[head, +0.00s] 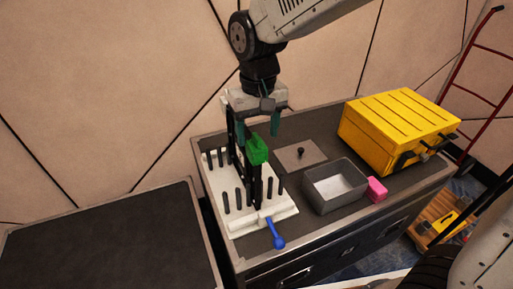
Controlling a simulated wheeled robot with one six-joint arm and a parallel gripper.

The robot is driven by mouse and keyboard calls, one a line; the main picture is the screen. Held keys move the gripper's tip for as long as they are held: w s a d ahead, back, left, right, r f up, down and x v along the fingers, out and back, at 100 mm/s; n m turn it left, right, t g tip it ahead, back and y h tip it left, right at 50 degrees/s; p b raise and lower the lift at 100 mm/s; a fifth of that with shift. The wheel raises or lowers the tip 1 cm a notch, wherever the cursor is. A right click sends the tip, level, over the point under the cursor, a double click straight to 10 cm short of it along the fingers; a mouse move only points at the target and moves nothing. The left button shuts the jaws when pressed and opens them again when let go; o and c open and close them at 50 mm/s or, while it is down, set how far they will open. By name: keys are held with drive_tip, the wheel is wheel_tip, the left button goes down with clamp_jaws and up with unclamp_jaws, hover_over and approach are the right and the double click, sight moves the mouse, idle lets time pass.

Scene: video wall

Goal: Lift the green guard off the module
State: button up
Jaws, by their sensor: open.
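The green guard (257,149) sits at the upper front of a dark upright module (254,188). The module stands on a white base (275,209) with several black pegs. My gripper (258,133) is open, with its teal fingers pointing down. It is above and around the top of the guard in this view. I cannot tell whether the fingers touch the guard. Part of the module is hidden behind the guard and the gripper.
A blue-handled lever (276,236) sticks out at the base's front. Right of it are a grey open bin (335,186), a pink block (376,189), a flat plate with a black knob (300,154) and a yellow case (398,127). A dark empty surface (110,245) lies at left.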

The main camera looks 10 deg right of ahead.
sight(257, 136)
wheel_tip(257, 136, down, 4)
drive_tip(key=shift+a+f, duration=0.1)
drive_tip(key=c, duration=1.1)
drive_tip(key=shift+o, duration=0.2)
